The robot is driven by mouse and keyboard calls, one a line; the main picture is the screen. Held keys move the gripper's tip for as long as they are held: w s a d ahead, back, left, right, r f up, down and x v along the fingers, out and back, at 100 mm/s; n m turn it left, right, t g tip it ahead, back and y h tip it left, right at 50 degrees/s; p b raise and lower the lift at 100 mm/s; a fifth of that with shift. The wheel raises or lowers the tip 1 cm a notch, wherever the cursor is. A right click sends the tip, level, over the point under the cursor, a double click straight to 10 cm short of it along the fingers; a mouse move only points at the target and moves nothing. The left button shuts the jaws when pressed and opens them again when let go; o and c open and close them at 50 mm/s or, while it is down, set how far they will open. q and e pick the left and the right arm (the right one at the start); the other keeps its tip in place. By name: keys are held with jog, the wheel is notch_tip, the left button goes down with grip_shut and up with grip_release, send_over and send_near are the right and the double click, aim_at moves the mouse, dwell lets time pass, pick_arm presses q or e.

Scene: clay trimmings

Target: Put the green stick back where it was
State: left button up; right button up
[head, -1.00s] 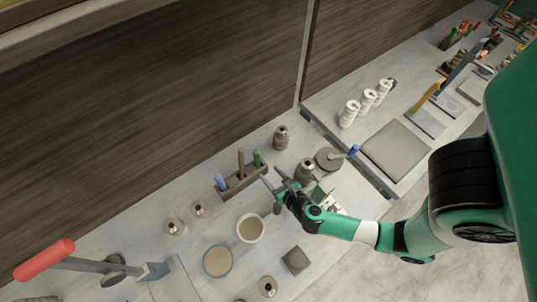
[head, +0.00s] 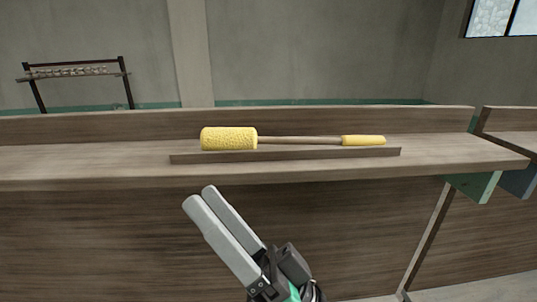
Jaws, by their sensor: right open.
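No green stick shows in the head view now. My right gripper (head: 201,197) comes up from the bottom of the head view, with two long grey fingers pointing up and to the left. It is open, and nothing shows between the fingers. It appears below the shelf edge, in front of the dark wooden panel. My left gripper is not in view.
A wooden shelf (head: 100,160) runs across the view. A yellow textured roller (head: 229,139) with a yellow handle (head: 363,141) lies along it behind a low wooden strip (head: 290,155). A dark rack (head: 75,71) stands farther back at left.

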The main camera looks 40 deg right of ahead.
jog(key=s+d+r+n+t+h, duration=0.1)
jog(key=s+d+r+n+h, duration=0.1)
jog(key=r+h, duration=0.2)
jog(key=s+d+r+n+t+h, duration=0.1)
jog(key=s+d+r+n+h, duration=0.1)
jog(key=r+h, duration=0.2)
notch_tip(320, 180, up, 3)
jog(key=shift+d+r, duration=0.1)
jog(key=shift+d, duration=0.05)
